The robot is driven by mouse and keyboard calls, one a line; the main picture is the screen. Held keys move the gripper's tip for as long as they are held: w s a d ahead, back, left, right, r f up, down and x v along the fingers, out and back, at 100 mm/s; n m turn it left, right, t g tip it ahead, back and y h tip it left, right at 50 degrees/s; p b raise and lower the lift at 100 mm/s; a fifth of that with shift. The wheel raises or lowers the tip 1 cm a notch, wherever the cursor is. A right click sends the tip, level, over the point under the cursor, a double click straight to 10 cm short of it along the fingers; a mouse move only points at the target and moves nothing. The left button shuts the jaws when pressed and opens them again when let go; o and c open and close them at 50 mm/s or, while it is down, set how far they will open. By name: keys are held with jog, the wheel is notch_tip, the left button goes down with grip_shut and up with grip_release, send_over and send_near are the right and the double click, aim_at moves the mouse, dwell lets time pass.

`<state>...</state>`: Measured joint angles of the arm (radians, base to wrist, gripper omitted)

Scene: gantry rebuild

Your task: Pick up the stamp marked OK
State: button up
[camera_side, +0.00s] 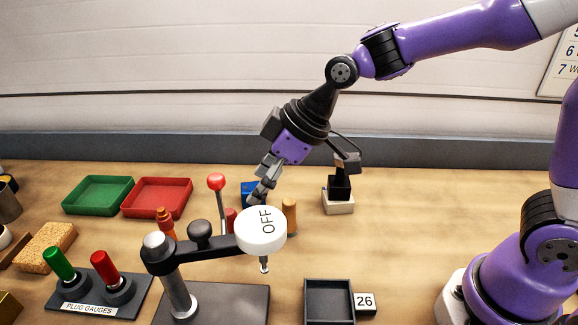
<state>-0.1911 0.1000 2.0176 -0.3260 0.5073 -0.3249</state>
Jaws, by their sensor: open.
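No marking reading OK is legible in this view. A small group of objects stands behind the white disc marked OFF (263,230): a blue block (247,190), a red upright piece (231,217) and a tan wooden cylinder (290,210). The disc and my fingers hide parts of this group, and I cannot tell whether a stamp is among them. My gripper (260,193) is open, pointing down and left, with its fingertips close to the blue block in the picture. Whether they touch it cannot be told.
A black piece on a pale block (338,206) stands right of the group. The OFF disc's black arm (215,243) and a red-knobbed lever (217,183) stand nearby. Green (97,210) and red (157,213) trays lie left.

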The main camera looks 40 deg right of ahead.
aim_at(236, 214)
jog(key=x, duration=0.5)
jog(key=shift+w+a, duration=0.1)
jog(key=shift+a, duration=0.3)
jog(key=x, duration=0.6)
jog(key=shift+d+f, duration=0.15)
jog(key=shift+d, duration=0.15)
grip_shut()
